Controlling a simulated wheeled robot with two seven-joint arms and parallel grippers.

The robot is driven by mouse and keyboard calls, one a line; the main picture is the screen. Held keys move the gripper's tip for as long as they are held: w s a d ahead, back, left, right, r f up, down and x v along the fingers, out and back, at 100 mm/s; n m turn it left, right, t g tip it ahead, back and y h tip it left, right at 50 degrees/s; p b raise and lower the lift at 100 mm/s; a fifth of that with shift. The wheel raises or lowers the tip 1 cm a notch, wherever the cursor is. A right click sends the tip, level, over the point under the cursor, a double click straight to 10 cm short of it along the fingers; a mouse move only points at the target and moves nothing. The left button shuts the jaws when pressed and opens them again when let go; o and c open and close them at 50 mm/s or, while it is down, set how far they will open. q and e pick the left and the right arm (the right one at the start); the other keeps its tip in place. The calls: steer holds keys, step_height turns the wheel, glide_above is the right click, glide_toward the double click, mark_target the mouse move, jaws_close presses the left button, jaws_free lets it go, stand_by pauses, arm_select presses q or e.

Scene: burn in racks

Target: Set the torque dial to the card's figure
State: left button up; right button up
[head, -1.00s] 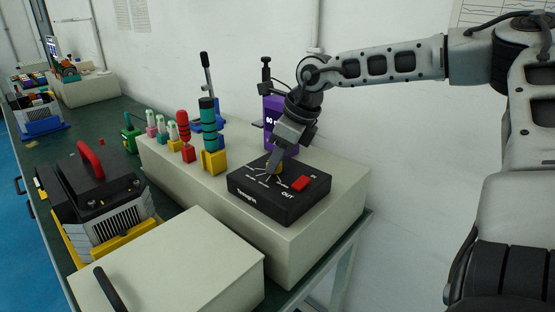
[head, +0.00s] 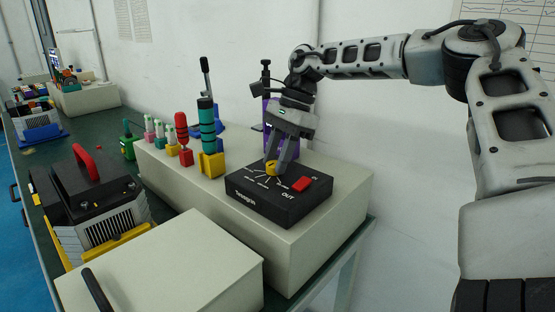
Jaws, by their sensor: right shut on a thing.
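The torque dial is a yellow knob (head: 271,167) on top of a black box (head: 262,207) marked with white lines and "OUT". My right gripper (head: 276,160) points down from above and is shut on the yellow knob. A red button (head: 301,184) sits to the right of the knob on the same box. A purple device (head: 267,118) stands behind the gripper, mostly hidden by it. No figure on a card can be read. My left gripper is not in view.
The black box sits on a pale raised block (head: 345,190). Teal-handled (head: 207,125) and red-handled (head: 182,130) tools stand to its left in holders. A grey box (head: 180,265) is in front, and a black machine with a red handle (head: 86,163) stands at left.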

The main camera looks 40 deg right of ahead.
steer(key=n+g, duration=0.1)
steer(key=n, duration=0.1)
steer(key=n+g, duration=0.1)
steer(key=n, duration=0.2)
steer(key=shift+w+n, duration=0.2)
steer(key=shift+n, duration=0.1)
steer(key=n+g, duration=0.1)
steer(key=n, duration=0.2)
steer(key=n+g+h+p, duration=0.1)
steer(key=n, duration=0.1)
steer(key=shift+w+a+n+h, duration=0.1)
steer(key=shift+w+n+h, duration=0.05)
steer(key=shift+n+h, duration=0.2)
steer(key=shift+n, duration=0.25)
steer(key=o, duration=1)
steer(key=shift+r, duration=0.1)
steer(key=p+v, duration=0.1)
steer(key=v, duration=0.6)
steer(key=shift+w+r+p, duration=0.15)
steer(key=shift+p, duration=0.25)
